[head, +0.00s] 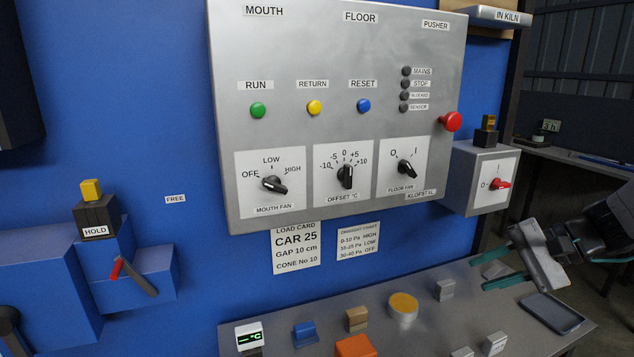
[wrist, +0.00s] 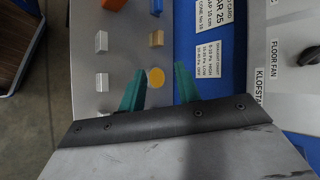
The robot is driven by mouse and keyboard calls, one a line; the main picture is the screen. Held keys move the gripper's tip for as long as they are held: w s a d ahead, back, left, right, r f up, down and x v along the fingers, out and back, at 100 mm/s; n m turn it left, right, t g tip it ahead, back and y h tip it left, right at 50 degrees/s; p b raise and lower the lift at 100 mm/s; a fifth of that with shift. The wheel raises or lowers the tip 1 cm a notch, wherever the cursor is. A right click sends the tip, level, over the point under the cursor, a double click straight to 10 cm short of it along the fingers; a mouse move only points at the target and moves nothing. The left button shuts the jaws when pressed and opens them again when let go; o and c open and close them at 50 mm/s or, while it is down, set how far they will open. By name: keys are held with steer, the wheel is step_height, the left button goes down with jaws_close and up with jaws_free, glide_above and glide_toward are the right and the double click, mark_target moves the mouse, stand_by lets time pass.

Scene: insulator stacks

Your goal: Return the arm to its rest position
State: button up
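My gripper (head: 481,275) is at the right of the head view, beside the control panel and above the right part of the grey shelf (head: 425,330). Its two teal fingers are spread apart with nothing between them. In the wrist view my gripper (wrist: 160,78) is also open. A yellow-topped round piece (head: 403,305) stands on the shelf to the left of the fingers, apart from them. It shows beyond the gap between the fingers in the wrist view (wrist: 156,77). My arm reaches in from the right edge of the head view.
The grey control panel (head: 340,60) carries buttons and knobs. A switch box with a red handle (head: 500,184) sits just above my gripper. Small blocks, including an orange one (head: 355,346), stand on the shelf. A dark flat device (head: 552,313) lies at its right end.

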steer(key=s+a+r+n+g+h, duration=0.1)
steer(key=s+n+h, duration=0.3)
steer(key=s, duration=0.6)
steer(key=s+a+r+n+g+h, duration=0.1)
steer(key=s+a+r+n+h, duration=0.1)
steer(key=s, duration=0.9)
steer(key=shift+a+n+g+h, duration=0.4)
steer(key=shift+a+n+h, duration=0.5)
steer(key=shift+n+h, duration=0.7)
